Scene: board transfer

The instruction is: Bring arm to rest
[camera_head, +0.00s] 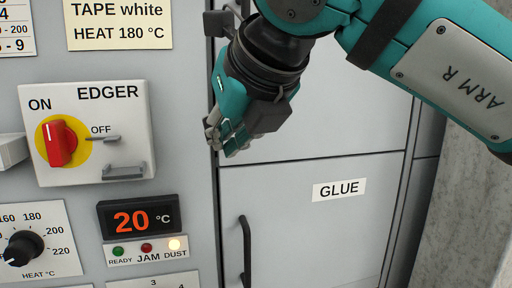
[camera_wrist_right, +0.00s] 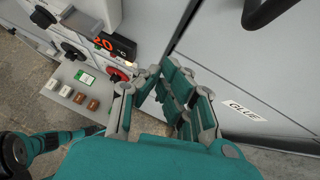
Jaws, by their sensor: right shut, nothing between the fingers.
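My right arm comes in from the upper right of the head view. Its teal and grey right gripper (camera_head: 222,142) is shut and empty, in front of the grey machine front near the seam left of the GLUE door. In the right wrist view the fingers of the right gripper (camera_wrist_right: 158,75) show close together with nothing between them. The EDGER switch panel (camera_head: 90,165) is left of the gripper, apart from it. Its red knob (camera_head: 61,143) points up toward ON. My left gripper does not show in the head view.
The GLUE door (camera_head: 290,215) has a dark handle (camera_head: 245,250) below the gripper. A display (camera_head: 138,217) reads 20 °C, with the DUST lamp (camera_head: 175,244) lit. A heat dial (camera_head: 22,247) is at lower left. A concrete wall (camera_head: 465,220) stands at the right.

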